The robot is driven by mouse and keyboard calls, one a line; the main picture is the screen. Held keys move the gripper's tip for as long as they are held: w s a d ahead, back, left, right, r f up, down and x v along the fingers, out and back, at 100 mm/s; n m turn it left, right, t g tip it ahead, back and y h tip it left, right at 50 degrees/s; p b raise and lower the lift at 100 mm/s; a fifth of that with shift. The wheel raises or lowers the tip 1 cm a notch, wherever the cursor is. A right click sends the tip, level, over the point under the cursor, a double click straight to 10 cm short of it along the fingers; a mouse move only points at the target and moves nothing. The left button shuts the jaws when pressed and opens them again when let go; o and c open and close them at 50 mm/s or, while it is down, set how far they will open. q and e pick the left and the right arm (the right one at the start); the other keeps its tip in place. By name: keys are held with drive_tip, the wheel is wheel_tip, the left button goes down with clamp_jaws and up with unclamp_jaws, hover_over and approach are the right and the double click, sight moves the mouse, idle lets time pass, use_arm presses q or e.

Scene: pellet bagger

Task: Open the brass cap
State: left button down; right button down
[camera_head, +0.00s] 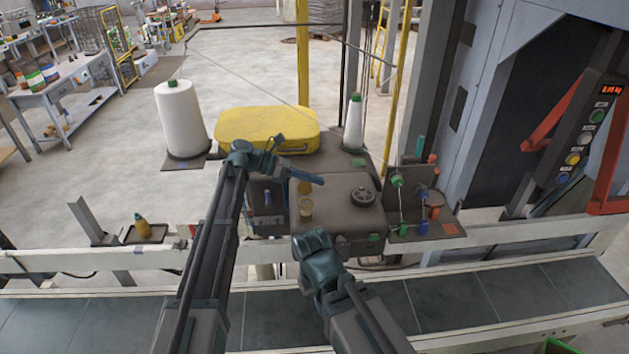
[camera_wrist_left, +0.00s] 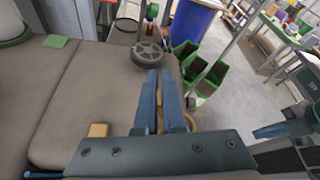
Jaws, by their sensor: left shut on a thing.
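The brass cap (camera_head: 305,187) shows as a small brass piece just under my left gripper's fingers in the head view. My left gripper (camera_head: 305,179) reaches in from the left over the machine top, shut on the cap. In the left wrist view a narrow strip of the brass cap (camera_wrist_left: 160,106) shows between the blue fingers (camera_wrist_left: 159,100), which hide the rest.
A black handwheel (camera_head: 363,197) sits right of the cap on the grey machine top (camera_head: 337,186). A yellow case (camera_head: 265,125) and a white thread cone (camera_head: 353,127) stand behind. A conveyor belt (camera_head: 450,303) runs in front. Green bins (camera_wrist_left: 205,72) show in the wrist view.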

idle(0.4)
use_arm(q)
drive_tip(key=c, duration=1)
unclamp_jaws()
drive_tip(key=shift+p+v, duration=2.5)
drive_tip(key=shift+v, duration=4.4)
